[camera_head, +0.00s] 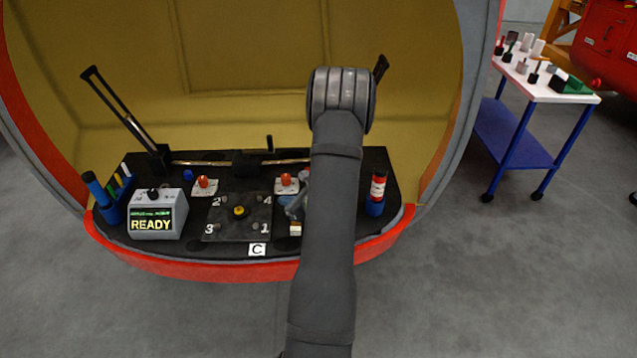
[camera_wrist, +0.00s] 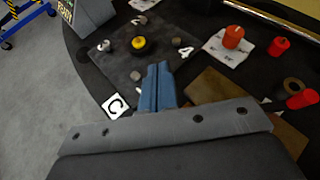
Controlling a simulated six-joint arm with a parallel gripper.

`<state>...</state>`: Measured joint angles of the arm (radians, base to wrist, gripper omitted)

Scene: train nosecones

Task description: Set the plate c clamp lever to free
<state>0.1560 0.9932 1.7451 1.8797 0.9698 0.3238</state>
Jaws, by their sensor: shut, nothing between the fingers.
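Plate C (camera_head: 222,230) is a dark square plate with corner marks 1 to 4, lying on the black bench top behind a white C label (camera_head: 257,249). A black knob with a yellow top (camera_head: 239,211) stands at its middle, and it also shows in the wrist view (camera_wrist: 138,43). I cannot tell which part is the clamp lever. My gripper (camera_head: 292,210) is at the plate's right side, near mark 1. In the wrist view my blue fingers (camera_wrist: 158,72) are together and empty, over the plate's edge and hiding part of it.
Red knobs on white pads (camera_head: 203,182) stand behind the plate. A rod runs along the back, with a tall black lever (camera_head: 110,100) at left.

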